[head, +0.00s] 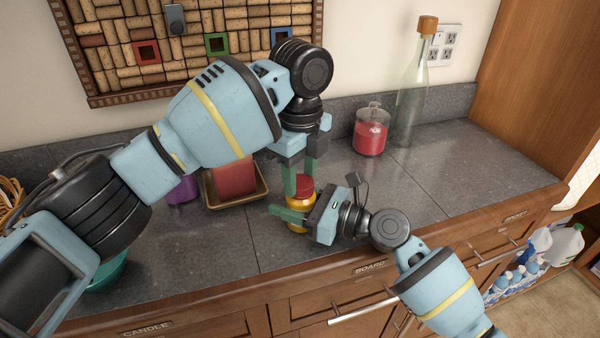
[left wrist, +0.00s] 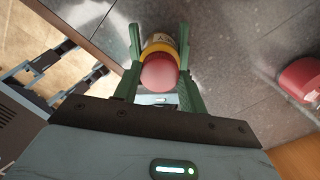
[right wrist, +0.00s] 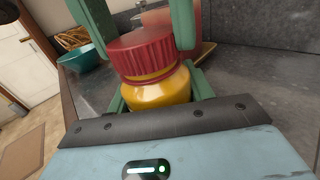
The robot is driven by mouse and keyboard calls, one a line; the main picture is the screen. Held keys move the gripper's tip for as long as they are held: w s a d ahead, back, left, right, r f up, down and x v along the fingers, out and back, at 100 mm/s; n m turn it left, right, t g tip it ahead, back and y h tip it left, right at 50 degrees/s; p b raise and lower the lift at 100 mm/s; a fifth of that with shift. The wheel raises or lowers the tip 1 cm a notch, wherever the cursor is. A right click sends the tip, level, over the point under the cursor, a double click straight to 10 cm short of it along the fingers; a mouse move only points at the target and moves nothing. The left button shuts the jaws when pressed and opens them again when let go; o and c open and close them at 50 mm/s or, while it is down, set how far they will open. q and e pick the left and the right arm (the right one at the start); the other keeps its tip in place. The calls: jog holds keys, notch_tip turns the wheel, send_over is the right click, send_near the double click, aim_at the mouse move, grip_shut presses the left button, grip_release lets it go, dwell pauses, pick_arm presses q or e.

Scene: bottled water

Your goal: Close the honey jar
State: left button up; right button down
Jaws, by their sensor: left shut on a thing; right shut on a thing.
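The honey jar (head: 296,226) is a yellow jar that stands near the counter's front edge, also seen in the right wrist view (right wrist: 158,91). Its red ribbed lid (right wrist: 142,52) sits on the jar's mouth, with a thin yellow band showing below it. I cannot tell how tightly it is seated. My left gripper (head: 303,178) comes down from above and is shut on the lid, one finger on each side. The lid also shows in the left wrist view (left wrist: 160,73). My right gripper (head: 292,213) comes from the front right and is shut around the jar's body.
A red candle in a glass jar (head: 370,138) and a tall corked bottle (head: 411,105) stand at the back right. A tray (head: 236,201) with a red block stands left of the jar, beside a purple object (head: 184,190). The counter to the right is clear.

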pick_arm(q)
jog(key=m, duration=0.4)
jog(key=shift+m, duration=0.4)
jog(key=m, duration=0.9)
jog(key=shift+d, duration=0.1)
jog(key=m, duration=0.4)
jog(key=o, duration=0.9)
jog(key=shift+r, duration=0.1)
jog(key=shift+r, duration=2.15)
